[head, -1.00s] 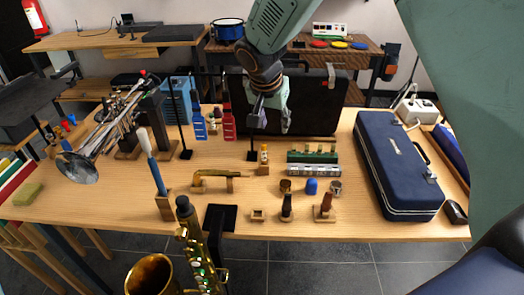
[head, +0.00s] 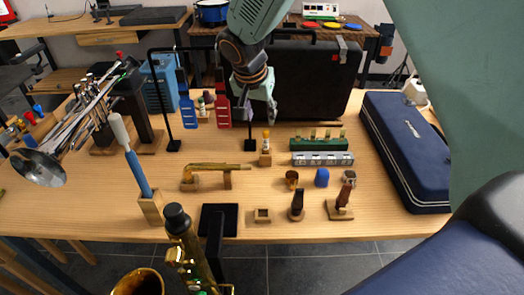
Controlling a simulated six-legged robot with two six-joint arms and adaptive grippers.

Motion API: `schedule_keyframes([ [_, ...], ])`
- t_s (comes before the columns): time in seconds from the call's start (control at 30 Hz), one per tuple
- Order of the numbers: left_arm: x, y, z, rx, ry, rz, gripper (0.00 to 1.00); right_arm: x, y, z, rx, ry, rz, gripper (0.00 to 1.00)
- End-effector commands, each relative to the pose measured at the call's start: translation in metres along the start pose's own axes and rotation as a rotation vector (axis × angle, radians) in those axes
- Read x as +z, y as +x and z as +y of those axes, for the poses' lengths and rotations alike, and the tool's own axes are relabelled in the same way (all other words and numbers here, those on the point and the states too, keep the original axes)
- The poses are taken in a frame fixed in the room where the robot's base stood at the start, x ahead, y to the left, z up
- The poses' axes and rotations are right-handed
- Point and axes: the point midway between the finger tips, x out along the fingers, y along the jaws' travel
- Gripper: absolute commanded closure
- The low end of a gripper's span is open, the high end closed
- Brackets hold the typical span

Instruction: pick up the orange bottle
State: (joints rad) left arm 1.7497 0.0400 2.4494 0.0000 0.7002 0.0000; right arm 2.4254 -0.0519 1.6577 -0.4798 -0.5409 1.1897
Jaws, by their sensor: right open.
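The small orange bottle (head: 266,141) stands upright in the middle of the wooden table, at a small wooden block (head: 265,159). My right gripper (head: 259,112) comes down from the top of the head view. Its two fingers are apart and nothing shows between them. The fingertips appear just above and slightly left of the bottle in the picture, apart from it. How far they are from it in depth is hard to tell. My left gripper is not in view.
A black case (head: 310,85) stands behind the gripper. A green-topped rack (head: 319,144) is right of the bottle and a brass piece (head: 215,171) is left of it. A blue case (head: 403,150) lies at the right. Small stands line the front.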

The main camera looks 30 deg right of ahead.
Motion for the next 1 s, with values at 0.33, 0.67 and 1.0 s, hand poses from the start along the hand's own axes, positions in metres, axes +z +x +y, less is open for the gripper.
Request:
schedule_keyframes([
  [0.33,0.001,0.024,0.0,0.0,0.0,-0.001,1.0,0.01,0.026,0.0,-0.001,0.001,0.0,0.58],
  [0.67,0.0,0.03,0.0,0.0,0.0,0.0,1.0,0.009,0.055,0.0,0.0,0.001,0.0,0.58],
  [1.0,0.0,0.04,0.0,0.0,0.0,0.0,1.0,0.011,0.099,0.003,-0.001,0.0,0.0,0.58],
])
